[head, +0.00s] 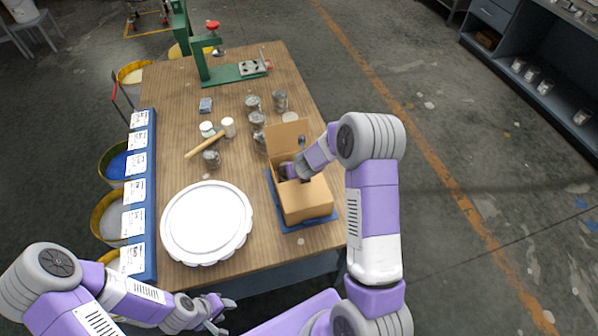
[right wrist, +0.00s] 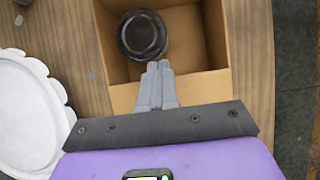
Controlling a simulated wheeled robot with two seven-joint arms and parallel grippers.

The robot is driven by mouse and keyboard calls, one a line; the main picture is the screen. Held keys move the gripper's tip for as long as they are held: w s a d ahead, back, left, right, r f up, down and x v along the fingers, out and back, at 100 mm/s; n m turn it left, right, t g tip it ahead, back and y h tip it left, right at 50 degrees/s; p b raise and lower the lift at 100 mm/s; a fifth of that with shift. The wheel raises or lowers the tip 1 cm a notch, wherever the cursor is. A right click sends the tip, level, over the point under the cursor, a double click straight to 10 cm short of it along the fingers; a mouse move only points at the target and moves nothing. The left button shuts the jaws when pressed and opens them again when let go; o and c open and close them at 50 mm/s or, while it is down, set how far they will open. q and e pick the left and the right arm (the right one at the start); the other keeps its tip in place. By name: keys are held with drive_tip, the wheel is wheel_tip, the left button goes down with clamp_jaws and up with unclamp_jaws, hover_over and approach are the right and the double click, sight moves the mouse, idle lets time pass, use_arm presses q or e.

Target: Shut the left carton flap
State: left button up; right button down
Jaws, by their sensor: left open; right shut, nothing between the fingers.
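The brown cardboard carton (head: 306,203) stands open on a blue tray (head: 276,212) at the table's right side. A flap (head: 288,136) stands up at its far end; I cannot make out a separate left flap. My right gripper (head: 287,172) is at the carton's opening, partly hidden by its arm. My left gripper (head: 222,312) is open and empty at the table's near side, away from the carton.
A large white round lid (head: 207,222) lies left of the carton. A blue rack with white cards (head: 149,205) lines the left edge.

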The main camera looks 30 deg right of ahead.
wheel_tip(320, 180, up, 14)
drive_tip(key=p, duration=1.1)
drive_tip(key=n+g, duration=0.1)
drive_tip(key=n, duration=0.6)
hover_over(298, 195)
wheel_tip(298, 195, down, 6)
drive_tip(key=r, duration=0.1)
drive_tip(key=s+a+f+n+g+y, duration=0.1)
drive_tip(key=s+a+f+n+g, duration=0.1)
drive_tip(key=s+a+f+n, duration=0.45)
drive_tip(key=s+a+f+n+g+y, duration=0.1)
drive_tip(key=s+a+n+y, duration=0.1)
drive_tip(key=s+a+n, duration=0.55)
drive_tip(key=s+a+f+n+g+y, duration=0.1)
drive_tip(key=s+a+n+g+y, duration=0.15)
drive_tip(key=s+n, duration=0.9)
drive_tip(key=w+f+n+t+b, duration=0.1)
drive_tip(key=w+f+n+b, duration=0.2)
drive_tip(key=f+b, duration=1.6)
drive_tip(key=shift+w, duration=0.5)
